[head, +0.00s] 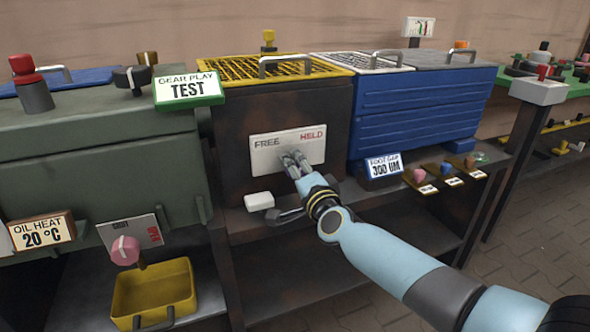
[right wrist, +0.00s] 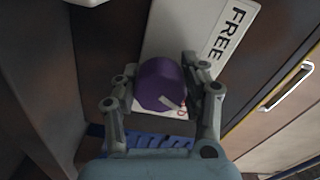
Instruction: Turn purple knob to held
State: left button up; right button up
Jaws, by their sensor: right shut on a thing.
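The purple knob (right wrist: 158,82) sits on a white plate (head: 262,158) marked FREE at its left and HELD in red at its right, on the front of a dark brown cabinet. My right gripper (head: 291,162) reaches the plate from the lower right and mostly hides the knob in the head view. In the right wrist view its fingers (right wrist: 160,92) are shut on the knob, one on each side. The knob's white pointer mark (right wrist: 171,102) faces the lower right there, near a partly hidden red letter. FREE shows uncovered at the upper right there. My left gripper is out of view.
A metal handle (head: 287,215) and a white block (head: 259,201) are just below the plate. A pink knob (head: 125,250) is at the lower left, above a yellow bin (head: 125,298). A blue cabinet (head: 430,106) stands to the right, with small knobs on a ledge below.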

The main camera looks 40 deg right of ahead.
jog(key=shift+m, duration=1.2)
jog(key=o, duration=1.2)
jog(key=shift+s, duration=0.15)
jog(key=v, duration=1.1)
jog(key=shift+s, duration=0.35)
